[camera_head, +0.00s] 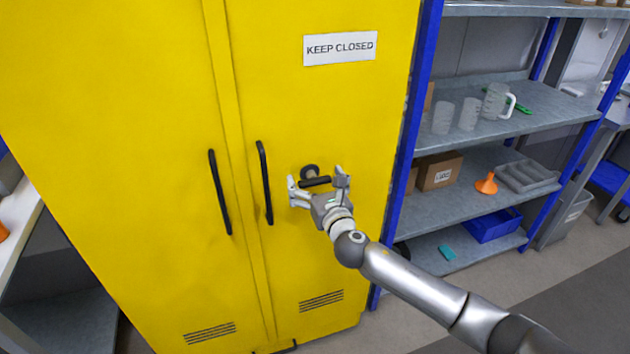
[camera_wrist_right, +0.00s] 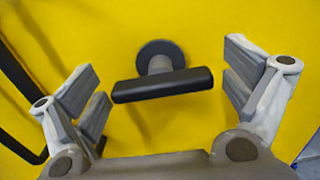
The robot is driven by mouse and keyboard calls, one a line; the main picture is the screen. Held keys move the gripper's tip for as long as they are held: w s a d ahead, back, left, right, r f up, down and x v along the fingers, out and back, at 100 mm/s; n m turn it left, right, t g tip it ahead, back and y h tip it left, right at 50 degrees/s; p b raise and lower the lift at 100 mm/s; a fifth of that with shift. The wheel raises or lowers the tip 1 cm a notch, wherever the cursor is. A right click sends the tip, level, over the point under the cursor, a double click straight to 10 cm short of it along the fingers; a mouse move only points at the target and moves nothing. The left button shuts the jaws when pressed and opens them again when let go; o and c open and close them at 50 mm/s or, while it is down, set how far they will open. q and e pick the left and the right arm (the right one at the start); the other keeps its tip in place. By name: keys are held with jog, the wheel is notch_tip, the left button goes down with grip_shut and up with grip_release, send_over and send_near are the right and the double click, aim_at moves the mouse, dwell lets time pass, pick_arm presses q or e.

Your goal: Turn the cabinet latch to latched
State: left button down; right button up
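The yellow cabinet (camera_head: 130,110) fills the left and middle of the head view, with both doors closed. Its latch (camera_head: 316,181) is a black bar on a round base on the right door. In the right wrist view the latch bar (camera_wrist_right: 163,85) lies nearly level, its right end slightly higher. My right gripper (camera_head: 318,181) is open, its fingers on either side of the bar; the wrist view shows the open fingers (camera_wrist_right: 168,92) with a gap at each end of the bar. My left gripper is not in view.
Two black door handles (camera_head: 265,182) and (camera_head: 220,192) stand out left of the latch. A "KEEP CLOSED" sign (camera_head: 340,47) is above it. A blue-framed shelf rack (camera_head: 455,205) with cups, boxes and an orange funnel (camera_head: 487,184) stands close on the right.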

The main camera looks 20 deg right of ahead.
jog(key=c, duration=0.9)
jog(key=shift+c, duration=0.2)
jog(key=shift+m, duration=0.3)
jog(key=m, duration=0.3)
jog(key=shift+m, duration=0.3)
jog(key=m, duration=0.4)
jog(key=shift+d+f+m+b, duration=0.1)
jog(key=shift+m+b, duration=0.2)
jog(key=m, duration=0.9)
